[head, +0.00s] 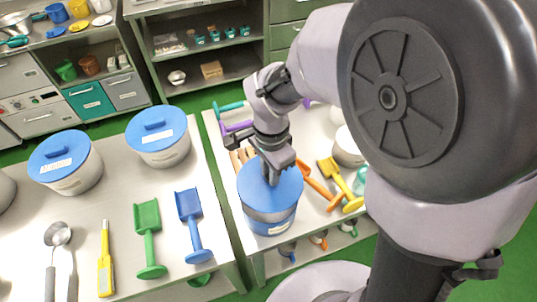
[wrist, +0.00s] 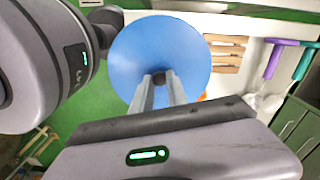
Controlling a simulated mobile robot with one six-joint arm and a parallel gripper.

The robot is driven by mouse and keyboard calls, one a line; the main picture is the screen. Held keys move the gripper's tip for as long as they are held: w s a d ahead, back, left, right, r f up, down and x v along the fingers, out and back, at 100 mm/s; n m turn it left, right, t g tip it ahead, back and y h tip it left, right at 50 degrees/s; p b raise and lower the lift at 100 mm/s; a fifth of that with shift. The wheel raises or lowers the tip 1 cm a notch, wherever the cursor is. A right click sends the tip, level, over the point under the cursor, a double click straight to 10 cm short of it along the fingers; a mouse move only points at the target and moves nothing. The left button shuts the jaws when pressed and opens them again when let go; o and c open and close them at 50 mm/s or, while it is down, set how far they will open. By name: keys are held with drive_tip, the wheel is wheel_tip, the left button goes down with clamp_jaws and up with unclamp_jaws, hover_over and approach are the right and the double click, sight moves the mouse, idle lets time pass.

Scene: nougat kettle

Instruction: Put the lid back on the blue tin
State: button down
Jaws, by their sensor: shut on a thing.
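The blue lid (head: 285,184) is a round disc with a small dark knob (wrist: 159,78). My gripper (head: 271,180) is shut on this knob from above, and the two fingers (wrist: 157,88) show on either side of it in the wrist view. The blue tin (head: 268,228), with a grey band and a white label, stands upright on the right-hand table directly under the lid. The lid looks level and lined up with the tin; I cannot tell whether it rests fully on the rim. The lid hides the tin's opening.
Two white tubs with blue lids (head: 158,137) (head: 66,162) stand on the left table, with a green scoop (head: 148,240) and a blue scoop (head: 192,225). Yellow (head: 343,183) and orange (head: 318,186) tools lie right of the tin. A narrow gap separates the tables.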

drive_tip(key=shift+w+f+b, duration=0.1)
drive_tip(key=shift+f+b, duration=0.3)
drive_tip(key=shift+f, duration=0.1)
wheel_tip(320, 180, down, 6)
drive_tip(key=b, duration=0.5)
drive_tip(key=shift+f+b, duration=0.4)
drive_tip(key=shift+b, duration=0.2)
idle(1.0)
drive_tip(key=c, duration=1.2)
unclamp_jaws()
drive_tip(key=shift+c, duration=0.2)
drive_tip(key=o, duration=0.6)
drive_tip(key=shift+c, duration=0.2)
